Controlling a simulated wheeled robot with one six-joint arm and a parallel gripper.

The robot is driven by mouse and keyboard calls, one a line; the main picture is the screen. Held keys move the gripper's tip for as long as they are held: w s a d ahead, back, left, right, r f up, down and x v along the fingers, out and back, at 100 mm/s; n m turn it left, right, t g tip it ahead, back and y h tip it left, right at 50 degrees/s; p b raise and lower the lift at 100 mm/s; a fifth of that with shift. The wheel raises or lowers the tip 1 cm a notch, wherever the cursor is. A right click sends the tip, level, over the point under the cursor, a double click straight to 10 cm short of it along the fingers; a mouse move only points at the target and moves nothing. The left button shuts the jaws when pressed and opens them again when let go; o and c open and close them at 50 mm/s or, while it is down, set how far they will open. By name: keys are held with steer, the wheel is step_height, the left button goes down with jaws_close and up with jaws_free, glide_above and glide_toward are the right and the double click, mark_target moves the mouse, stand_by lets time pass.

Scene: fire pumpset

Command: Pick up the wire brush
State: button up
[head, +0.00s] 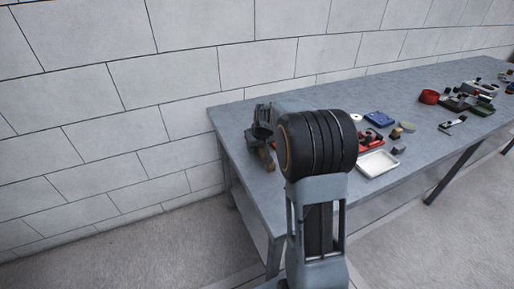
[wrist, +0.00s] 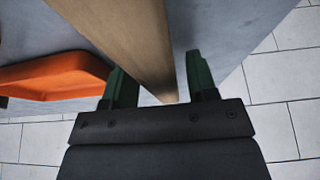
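A long tan wooden piece, which looks like the wire brush's handle (wrist: 125,35), runs between the two green fingers of my gripper (wrist: 157,66) in the wrist view. The fingers stand apart on either side of it, with a visible gap on the right side. Whether the left finger touches it is unclear. No bristles show. In the head view my gripper (head: 262,130) is low over the near left end of the workbench, partly hidden behind my arm. A small brown-orange shape (head: 266,160) shows just below it, too small to identify.
An orange object (wrist: 55,75) lies left of the fingers in the wrist view. The grey workbench (head: 250,190) runs along a white block wall. A white tray (head: 378,165), a red tray (head: 372,142), a blue box (head: 380,118) and several small items stand right of my arm.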

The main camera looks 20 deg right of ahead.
steer(key=c, duration=0.8)
steer(key=shift+c, duration=0.2)
steer(key=shift+r, duration=0.65)
step_height(320, 180, up, 3)
steer(key=shift+d+f+p, duration=0.1)
steer(key=shift+f+p, duration=0.1)
steer(key=shift+p, duration=0.25)
steer(key=s+d+r, duration=0.8)
steer(key=s+r, duration=0.1)
steer(key=s, duration=0.2)
steer(key=shift+d+r+p, duration=0.2)
steer(key=shift+d+p, duration=0.1)
